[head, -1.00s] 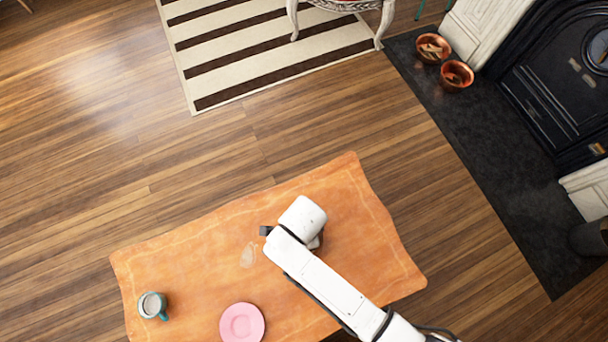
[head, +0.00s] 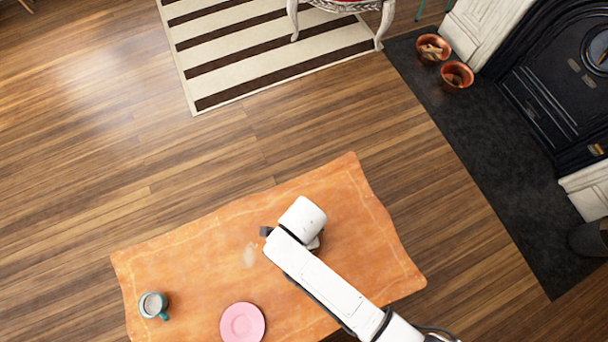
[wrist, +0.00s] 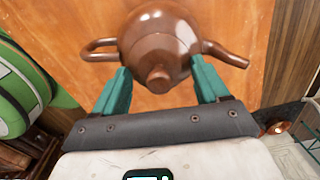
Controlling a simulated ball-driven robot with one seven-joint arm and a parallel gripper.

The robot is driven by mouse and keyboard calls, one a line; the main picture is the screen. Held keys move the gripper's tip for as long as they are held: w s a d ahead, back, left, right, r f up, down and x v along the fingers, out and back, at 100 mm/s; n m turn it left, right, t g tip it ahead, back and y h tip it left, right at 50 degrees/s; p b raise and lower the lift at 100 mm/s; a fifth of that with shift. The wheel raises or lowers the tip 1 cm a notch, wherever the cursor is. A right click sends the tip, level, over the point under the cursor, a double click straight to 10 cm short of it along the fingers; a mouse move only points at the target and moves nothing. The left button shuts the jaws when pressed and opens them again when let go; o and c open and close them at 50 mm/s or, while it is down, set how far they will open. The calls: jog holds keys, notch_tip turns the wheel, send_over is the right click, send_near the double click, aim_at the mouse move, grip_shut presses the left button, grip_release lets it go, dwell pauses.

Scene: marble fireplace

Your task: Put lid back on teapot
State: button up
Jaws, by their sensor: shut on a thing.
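The brown glossy teapot (wrist: 180,28) shows in the wrist view, with its handle to the left and its spout to the right. A brown lid with a round knob (wrist: 158,76) is in front of the teapot body, its knob toward the camera. My gripper (wrist: 160,68) has its two green fingers on either side of the lid and is shut on it. The lid overlaps the pot, so I cannot tell whether it touches the rim. In the head view my white arm hides the teapot and lid.
An orange cloth-covered table (head: 190,270) carries a pink plate (head: 242,323) and a teal mug (head: 153,305) to the left of my arm. Copper bowls (head: 457,75) stand by the fireplace, far off. The cloth left of my wrist is mostly clear.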

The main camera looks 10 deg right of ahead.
jog(key=o, duration=1.1)
jog(key=shift+r, duration=0.1)
jog(key=shift+r+p, duration=3.45)
jog(key=shift+p, duration=0.3)
jog(key=shift+c, duration=0.4)
grip_shut()
